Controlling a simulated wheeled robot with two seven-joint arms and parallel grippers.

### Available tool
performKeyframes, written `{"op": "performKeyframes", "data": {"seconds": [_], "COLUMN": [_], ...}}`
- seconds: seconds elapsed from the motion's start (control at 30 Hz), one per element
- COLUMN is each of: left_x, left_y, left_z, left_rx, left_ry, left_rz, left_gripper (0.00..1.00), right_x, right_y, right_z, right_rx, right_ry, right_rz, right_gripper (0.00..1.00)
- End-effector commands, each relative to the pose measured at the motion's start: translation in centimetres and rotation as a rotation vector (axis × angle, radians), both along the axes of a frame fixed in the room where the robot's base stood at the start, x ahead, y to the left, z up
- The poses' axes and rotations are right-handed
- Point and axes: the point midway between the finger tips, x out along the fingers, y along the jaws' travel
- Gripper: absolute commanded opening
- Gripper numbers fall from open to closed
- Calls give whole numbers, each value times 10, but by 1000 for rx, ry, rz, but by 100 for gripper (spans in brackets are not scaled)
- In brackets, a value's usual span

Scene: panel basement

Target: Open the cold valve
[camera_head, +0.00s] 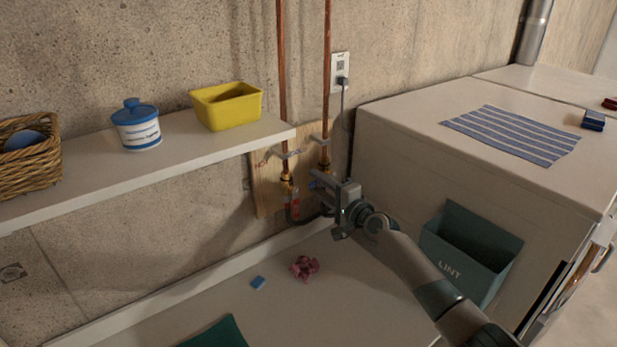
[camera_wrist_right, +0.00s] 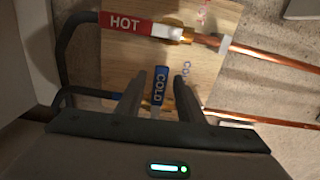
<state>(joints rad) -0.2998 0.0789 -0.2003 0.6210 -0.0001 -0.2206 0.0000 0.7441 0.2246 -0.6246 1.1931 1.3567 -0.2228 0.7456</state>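The cold valve's blue lever (camera_wrist_right: 160,86), marked COLD, stands crosswise to its copper pipe (camera_wrist_right: 270,120) in the right wrist view. My right gripper (camera_wrist_right: 159,78) has its two fingers on either side of this lever, with gaps visible, so it is open around it. In the head view my right gripper (camera_head: 319,181) reaches the wooden board (camera_head: 266,190) from the right and largely hides the cold valve. The hot valve's red lever (camera_wrist_right: 140,26) lies in line with its pipe. My left gripper is not in view.
A shelf (camera_head: 190,157) with a yellow bin (camera_head: 227,106), a blue-lidded tub (camera_head: 137,125) and a basket (camera_head: 30,155) is at left. A white machine (camera_head: 400,150) and a LINT bin (camera_head: 468,252) are at right. An outlet (camera_head: 340,70) with a plugged cord is above.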

Motion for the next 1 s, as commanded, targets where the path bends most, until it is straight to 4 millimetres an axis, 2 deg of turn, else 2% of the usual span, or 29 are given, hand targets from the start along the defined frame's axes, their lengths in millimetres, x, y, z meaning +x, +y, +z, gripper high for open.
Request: {"op": "performKeyframes", "data": {"seconds": [0.33, 0.8, 0.93, 1.0], "left_x": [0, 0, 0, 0], "left_y": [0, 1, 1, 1], "left_z": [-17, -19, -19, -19], "left_rx": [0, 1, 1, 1], "left_ry": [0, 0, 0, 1], "left_rz": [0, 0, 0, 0], "left_gripper": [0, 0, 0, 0], "right_x": [32, 38, 38, 38], "right_y": [23, 28, 28, 28], "right_z": [-3, -1, -1, -1], "right_rx": [1, 0, 0, 0], "right_ry": [1, 0, 0, 0], "right_rz": [-1, 0, 0, 0], "right_gripper": [34, 34, 3, 0]}}
